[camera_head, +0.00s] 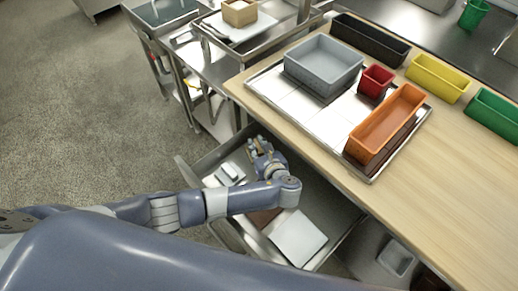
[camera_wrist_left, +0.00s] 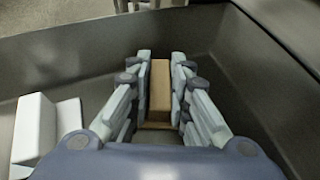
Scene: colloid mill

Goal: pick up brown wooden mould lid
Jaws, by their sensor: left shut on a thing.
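The brown wooden mould lid (camera_wrist_left: 160,88) shows in the left wrist view as a light brown block with a wider base below it. It is between the two fingers of my left gripper (camera_wrist_left: 160,75), which is shut on its raised part. In the head view my left gripper (camera_head: 256,146) reaches down into the open drawer (camera_head: 190,170) under the table, near its far end. The gripper hides most of the lid there. I cannot tell whether the lid touches the drawer floor. My right gripper is not in view.
A white lid-like piece (camera_wrist_left: 36,130) lies left of the gripper in the drawer. A flat white piece (camera_head: 298,238) lies nearer, beside a dark brown one (camera_head: 264,217). The drawer walls and the wooden table (camera_head: 450,170) edge are close. A tray with bins stands above.

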